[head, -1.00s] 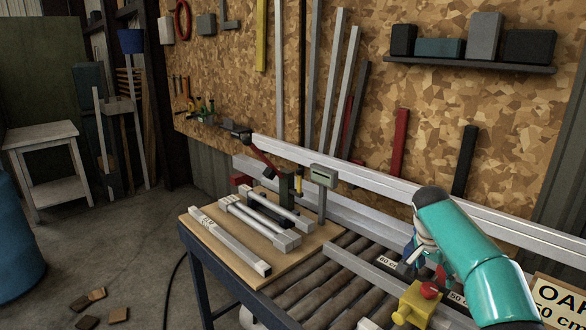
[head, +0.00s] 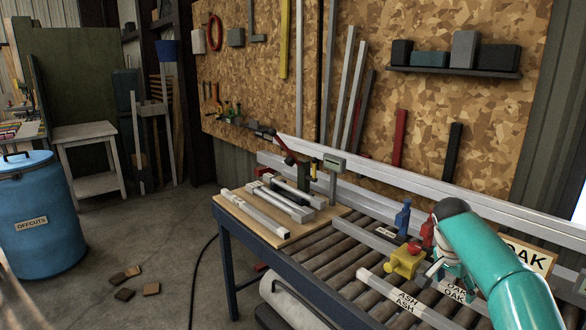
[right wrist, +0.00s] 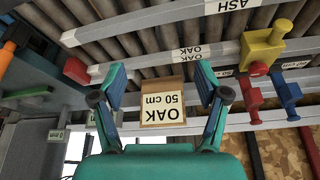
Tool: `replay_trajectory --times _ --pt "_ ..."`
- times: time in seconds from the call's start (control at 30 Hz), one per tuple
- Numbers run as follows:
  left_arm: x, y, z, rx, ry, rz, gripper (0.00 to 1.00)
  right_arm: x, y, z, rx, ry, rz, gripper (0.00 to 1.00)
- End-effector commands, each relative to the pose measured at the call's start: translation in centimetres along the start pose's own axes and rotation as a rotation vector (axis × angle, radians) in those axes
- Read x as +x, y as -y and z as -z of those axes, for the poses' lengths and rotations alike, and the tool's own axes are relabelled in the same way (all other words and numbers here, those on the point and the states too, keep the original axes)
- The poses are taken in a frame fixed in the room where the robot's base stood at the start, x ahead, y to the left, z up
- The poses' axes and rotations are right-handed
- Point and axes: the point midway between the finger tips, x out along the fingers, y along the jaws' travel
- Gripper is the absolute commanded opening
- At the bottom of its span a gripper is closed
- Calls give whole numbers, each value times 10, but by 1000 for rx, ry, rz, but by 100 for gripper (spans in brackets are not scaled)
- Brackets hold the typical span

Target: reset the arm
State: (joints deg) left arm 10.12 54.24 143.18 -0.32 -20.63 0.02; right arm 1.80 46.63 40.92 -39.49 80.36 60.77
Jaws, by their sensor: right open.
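My right arm (head: 500,265) is teal and reaches in from the lower right over the roller bench. Its gripper (head: 447,270) is partly hidden by the wrist in the head view. In the right wrist view the gripper (right wrist: 160,80) has its two fingers spread wide apart with nothing between them. An OAK 50 cm label (right wrist: 163,105) shows in line with the gap between the fingers; I cannot tell how far beyond it lies. My left gripper is not in view.
The roller bench (head: 330,260) carries labelled bars (head: 408,302) and a yellow clamp (head: 404,262), with blue (head: 403,217) and red (head: 428,232) ones nearby. Several pale bars (head: 257,212) lie on a board. A blue drum (head: 40,225) and offcuts (head: 124,294) stand on open floor at left.

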Motion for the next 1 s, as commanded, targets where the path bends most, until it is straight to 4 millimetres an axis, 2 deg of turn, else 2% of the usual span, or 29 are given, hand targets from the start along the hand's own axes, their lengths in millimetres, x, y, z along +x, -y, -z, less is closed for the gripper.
replay_trajectory --times 0.07,0.1,0.27,0.47,0.57,0.67,0.77,0.87,0.9,0.97,1.0 --pt "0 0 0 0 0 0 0 2 -2 2 5 1 -4 74" --pt "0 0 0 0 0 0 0 12 -8 4 12 8 -20 74" --pt "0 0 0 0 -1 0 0 40 -16 -18 -32 60 -83 74" --pt "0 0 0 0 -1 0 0 78 -26 -61 -104 153 -144 74" --pt "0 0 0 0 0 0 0 101 -30 -89 -153 209 -158 74" --pt "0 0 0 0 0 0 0 127 -36 -125 -219 279 -162 74" --pt "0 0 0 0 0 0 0 156 -47 -176 -306 375 -148 74" --pt "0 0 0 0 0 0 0 184 -66 -242 -405 496 -106 74" --pt "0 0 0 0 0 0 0 192 -76 -270 -442 545 -82 74" --pt "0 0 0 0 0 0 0 201 -92 -312 -493 615 -41 74" --pt "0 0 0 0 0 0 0 204 -103 -339 -521 659 -11 74"
